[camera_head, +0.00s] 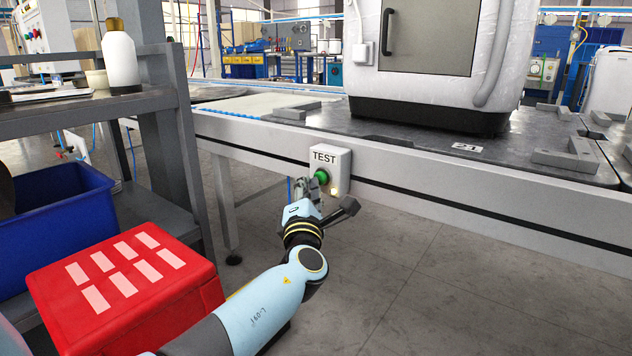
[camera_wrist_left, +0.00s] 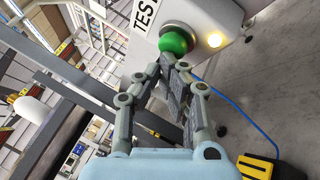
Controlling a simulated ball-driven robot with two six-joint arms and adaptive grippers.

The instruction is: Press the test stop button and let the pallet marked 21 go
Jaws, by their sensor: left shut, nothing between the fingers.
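The TEST box (camera_head: 333,163) is a white box on the side rail of the conveyor, with a round green button (camera_head: 321,177) below its label. In the left wrist view the green button (camera_wrist_left: 176,40) is just beyond my fingertips, and a small lamp beside it glows warm yellow. My left gripper (camera_head: 308,187) is shut and empty, with its tips close to the button; I cannot tell whether they touch it. The pallet marked 21 (camera_head: 440,146) is a dark plate on the conveyor, carrying a large white machine (camera_head: 425,50). My right gripper is not in view.
A red box (camera_head: 125,285) and a blue bin (camera_head: 60,225) stand at the left by a grey shelf unit with a white bottle (camera_head: 120,62) on top. The conveyor's side rail (camera_head: 450,200) runs across to the right. The floor in front is clear.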

